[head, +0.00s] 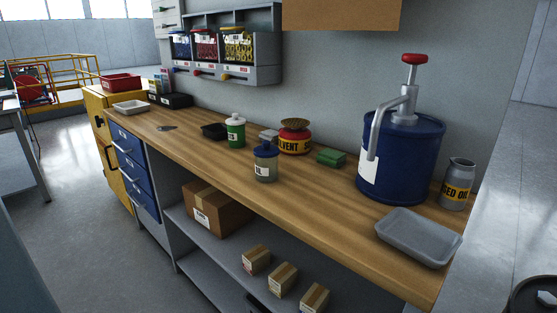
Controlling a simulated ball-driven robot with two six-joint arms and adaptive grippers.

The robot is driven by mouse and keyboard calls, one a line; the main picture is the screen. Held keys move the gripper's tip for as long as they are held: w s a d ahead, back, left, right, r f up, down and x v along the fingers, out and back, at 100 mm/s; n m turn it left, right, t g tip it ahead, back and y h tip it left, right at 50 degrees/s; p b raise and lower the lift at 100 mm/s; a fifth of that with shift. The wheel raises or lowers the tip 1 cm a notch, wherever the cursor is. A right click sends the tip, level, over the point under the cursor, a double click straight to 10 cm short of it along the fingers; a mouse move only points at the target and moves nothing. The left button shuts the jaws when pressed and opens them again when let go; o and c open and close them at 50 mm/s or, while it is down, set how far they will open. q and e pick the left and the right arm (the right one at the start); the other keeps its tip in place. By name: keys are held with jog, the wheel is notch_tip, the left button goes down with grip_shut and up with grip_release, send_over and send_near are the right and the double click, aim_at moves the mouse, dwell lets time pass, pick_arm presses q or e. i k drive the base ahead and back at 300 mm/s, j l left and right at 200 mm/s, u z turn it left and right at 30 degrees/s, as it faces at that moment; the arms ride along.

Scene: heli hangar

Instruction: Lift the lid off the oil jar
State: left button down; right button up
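A small greyish jar (265,172) with a blue lid (265,150) stands upright near the front edge of the wooden workbench. The lid sits on the jar. Its white label is partly turned away and too small to read surely, so I cannot tell for certain that it is the oil jar. A green jar (236,133) with a white lid stands just behind it to the left, also closed. Neither of my grippers shows in the head view.
A green box (331,157), blue pump drum (402,160), used-oil jug (457,184) and grey tray (418,237) lie to the right. The bench front right of the jar is clear.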

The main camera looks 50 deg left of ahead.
aim_at(266, 151)
jog(key=u, duration=1.7)
